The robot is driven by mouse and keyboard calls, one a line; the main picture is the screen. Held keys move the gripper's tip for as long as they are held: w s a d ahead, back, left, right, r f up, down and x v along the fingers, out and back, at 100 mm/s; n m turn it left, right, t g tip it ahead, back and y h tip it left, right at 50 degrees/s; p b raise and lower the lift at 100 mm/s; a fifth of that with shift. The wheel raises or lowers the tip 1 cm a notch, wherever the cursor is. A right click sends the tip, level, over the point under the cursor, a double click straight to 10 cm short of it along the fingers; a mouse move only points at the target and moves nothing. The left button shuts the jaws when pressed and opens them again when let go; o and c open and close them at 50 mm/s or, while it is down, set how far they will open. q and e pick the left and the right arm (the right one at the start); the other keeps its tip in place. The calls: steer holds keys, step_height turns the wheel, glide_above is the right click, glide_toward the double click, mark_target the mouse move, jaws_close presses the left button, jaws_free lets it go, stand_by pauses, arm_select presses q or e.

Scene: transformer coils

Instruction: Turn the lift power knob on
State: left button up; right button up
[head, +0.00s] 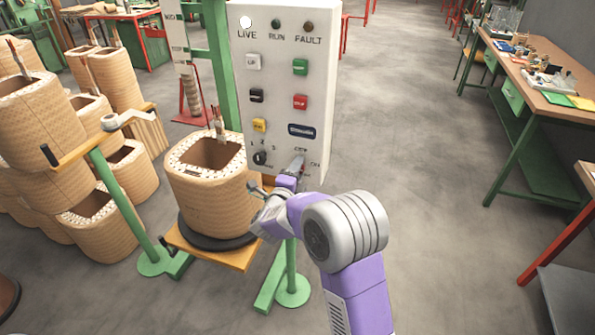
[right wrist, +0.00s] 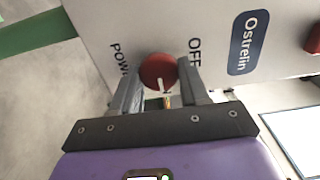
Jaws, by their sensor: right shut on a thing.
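The grey control panel (head: 278,100) stands upright in the middle of the head view. My right gripper (head: 297,167) is at its lower right corner, at the power knob. In the right wrist view the red round power knob (right wrist: 157,70) sits between the two fingers of my right gripper (right wrist: 158,86), which is shut on it. The knob's white mark points down in that view, away from the OFF label (right wrist: 195,52). In the head view the gripper hides most of the knob; the ON label (head: 316,164) is right of it. My left gripper is out of view.
The LIVE lamp (head: 246,22) looks bright white; RUN and FAULT look dark. A black selector knob (head: 260,157) is left of the gripper. A wound coil (head: 208,190) stands on a wooden platform (head: 215,250) beside the panel. Open floor lies to the right, before a workbench (head: 540,85).

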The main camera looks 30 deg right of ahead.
stand_by(0.3)
steer(key=o, duration=1)
steer(key=shift+o, duration=0.2)
steer(key=p+v, duration=0.1)
steer(key=v, duration=0.6)
steer(key=shift+s+a, duration=0.2)
